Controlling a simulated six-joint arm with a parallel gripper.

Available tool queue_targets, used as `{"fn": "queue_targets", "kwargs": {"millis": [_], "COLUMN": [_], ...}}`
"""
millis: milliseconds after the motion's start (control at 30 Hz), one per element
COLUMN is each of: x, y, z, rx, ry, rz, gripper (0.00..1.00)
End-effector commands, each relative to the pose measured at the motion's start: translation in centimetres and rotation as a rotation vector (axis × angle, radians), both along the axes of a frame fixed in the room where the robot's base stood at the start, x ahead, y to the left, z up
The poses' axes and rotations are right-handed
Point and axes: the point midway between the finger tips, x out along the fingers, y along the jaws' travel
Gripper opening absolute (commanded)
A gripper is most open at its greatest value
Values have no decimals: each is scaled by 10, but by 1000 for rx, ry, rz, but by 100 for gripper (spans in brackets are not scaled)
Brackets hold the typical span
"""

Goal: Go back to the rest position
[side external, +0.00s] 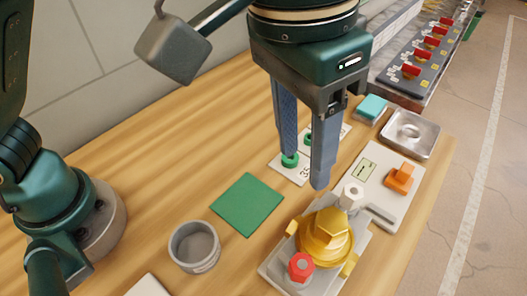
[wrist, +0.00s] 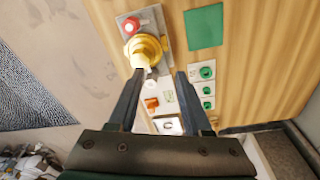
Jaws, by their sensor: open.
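My gripper (side external: 305,170) hangs over the wooden table, fingers pointing down and apart, with nothing between them. In the wrist view my gripper (wrist: 159,74) also shows its two fingers spread. In the side view the fingers overlap the white card with green rings (side external: 289,173); the height of the tips above it is hard to judge. The yellow valve (side external: 325,236) sits on a grey plate near the front, with a red hexagonal knob (side external: 301,267) and a white cylindrical part (side external: 351,195) beside it. In the wrist view the valve (wrist: 146,47) lies beyond the left fingertip.
A green square mat (side external: 246,204) and an open grey cup (side external: 194,246) lie left of the valve. A pale board with an orange block (side external: 399,178), a metal tray (side external: 408,133) and a teal block (side external: 371,107) stand to the right. A red-switch panel (side external: 420,58) is behind.

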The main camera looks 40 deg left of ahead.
Motion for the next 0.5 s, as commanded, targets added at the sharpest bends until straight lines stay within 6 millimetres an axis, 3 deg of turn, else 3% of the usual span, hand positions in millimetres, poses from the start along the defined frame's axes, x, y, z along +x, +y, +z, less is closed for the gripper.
{"fn": "queue_targets", "kwargs": {"millis": [33, 200, 367, 500], "x": [10, 22, 17, 3], "y": [22, 83, 136, 177], "z": [15, 41, 50, 46], "rx": [-22, -67, -92, -98], "ry": [-23, -92, -165, -233], "rz": [60, 198, 303, 378], "gripper": [49, 49, 49, 49]}}
